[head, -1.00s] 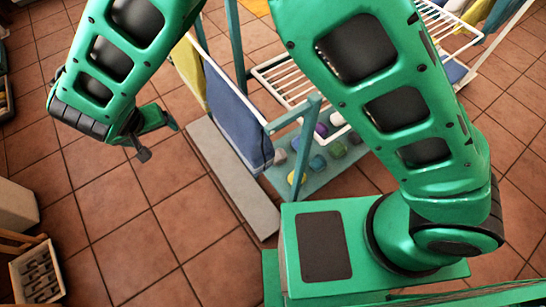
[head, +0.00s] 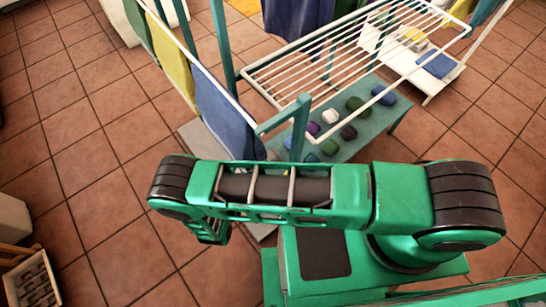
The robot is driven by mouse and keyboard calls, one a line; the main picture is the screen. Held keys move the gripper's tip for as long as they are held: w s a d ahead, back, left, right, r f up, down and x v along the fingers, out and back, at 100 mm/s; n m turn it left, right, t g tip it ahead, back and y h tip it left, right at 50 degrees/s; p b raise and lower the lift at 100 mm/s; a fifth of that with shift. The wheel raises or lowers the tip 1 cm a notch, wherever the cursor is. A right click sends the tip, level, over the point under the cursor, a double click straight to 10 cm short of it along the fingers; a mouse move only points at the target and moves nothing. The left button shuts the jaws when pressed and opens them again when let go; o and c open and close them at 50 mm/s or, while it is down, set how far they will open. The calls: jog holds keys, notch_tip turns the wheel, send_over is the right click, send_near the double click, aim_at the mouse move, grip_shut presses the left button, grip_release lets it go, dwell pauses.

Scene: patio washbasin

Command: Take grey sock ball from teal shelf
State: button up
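The teal shelf (head: 375,121) is a low board under the drying rack, right of centre in the head view. Several sock balls lie on it, among them a white one (head: 330,116), a purple one (head: 313,128), a dark green one (head: 358,104) and a blue one (head: 386,96). I cannot pick out a grey one for certain; my arm covers the shelf's near end. My gripper (head: 212,236) hangs below the wrist, left of the shelf and apart from it. Its fingers are mostly hidden, so its opening does not show.
A white-slatted drying rack (head: 350,50) with teal posts stands over the shelf. Blue (head: 225,112) and yellow (head: 170,65) cloths hang on its left. A white low stand (head: 440,85) is at the upper right. A crate (head: 32,280) sits lower left.

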jog(key=t, duration=0.1)
send_near(272, 156)
jog(key=shift+a+f, duration=0.75)
jog(key=shift+f, duration=0.15)
jog(key=shift+w+d+f+t, duration=0.25)
jog(key=shift+d+t, duration=0.15)
jog(key=shift+d, duration=0.1)
jog(key=x, duration=0.5)
jog(key=shift+w+f, duration=0.1)
jog(key=shift+w, duration=0.05)
jog(key=x, duration=0.5)
jog(key=shift+d+f, duration=0.1)
jog(key=shift+d, duration=0.2)
jog(key=c, duration=1.1)
jog(key=shift+c, duration=0.2)
